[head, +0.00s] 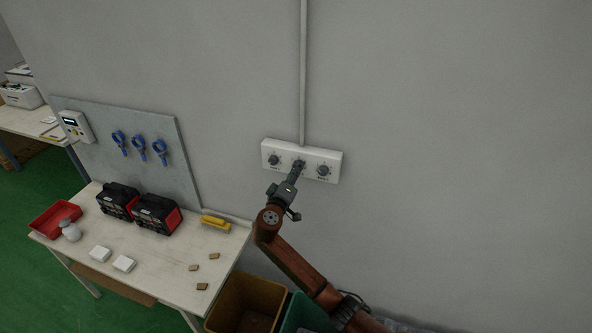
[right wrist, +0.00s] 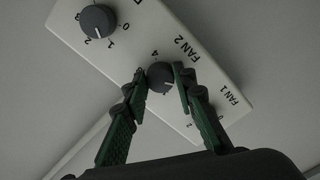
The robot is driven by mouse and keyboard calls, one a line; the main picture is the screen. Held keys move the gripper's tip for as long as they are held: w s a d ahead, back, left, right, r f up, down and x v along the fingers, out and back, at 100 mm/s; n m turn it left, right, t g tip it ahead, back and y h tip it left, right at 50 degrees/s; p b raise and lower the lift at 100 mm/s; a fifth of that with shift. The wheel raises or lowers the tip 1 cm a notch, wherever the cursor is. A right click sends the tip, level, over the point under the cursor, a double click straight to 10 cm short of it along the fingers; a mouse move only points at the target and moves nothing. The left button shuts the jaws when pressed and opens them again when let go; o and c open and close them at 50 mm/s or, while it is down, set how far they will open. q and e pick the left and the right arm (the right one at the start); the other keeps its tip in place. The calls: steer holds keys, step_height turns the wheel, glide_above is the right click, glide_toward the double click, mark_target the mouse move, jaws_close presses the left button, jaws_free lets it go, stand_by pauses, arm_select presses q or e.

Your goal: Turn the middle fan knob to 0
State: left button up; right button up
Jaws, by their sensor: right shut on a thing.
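The white fan panel (head: 336,156) is on the grey wall and carries a row of three dark round knobs. My right gripper (head: 297,172) reaches the middle knob and hides most of it in the head view. In the right wrist view, the middle knob (right wrist: 160,77), beside the FAN 2 label, sits between the two green fingers of my right gripper (right wrist: 161,82), which are shut on it. A pale pointer mark shows on this knob's face. A 4 is printed near it; its 0 is not readable. My left gripper is out of view.
Outer knobs stand close on either side: left (head: 273,160) and right (head: 323,171). A conduit (head: 303,70) runs up from the panel. A workbench (head: 165,265) with several items is at lower left, bins (head: 247,300) below. The wall to the right is clear.

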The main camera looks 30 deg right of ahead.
stand_by(0.5)
steer(key=o, duration=1.1)
steer(key=shift+o, duration=0.2)
steer(key=shift+a, duration=0.1)
steer(key=v, duration=1.1)
steer(key=shift+s+a, duration=0.25)
steer(key=shift+s, duration=0.1)
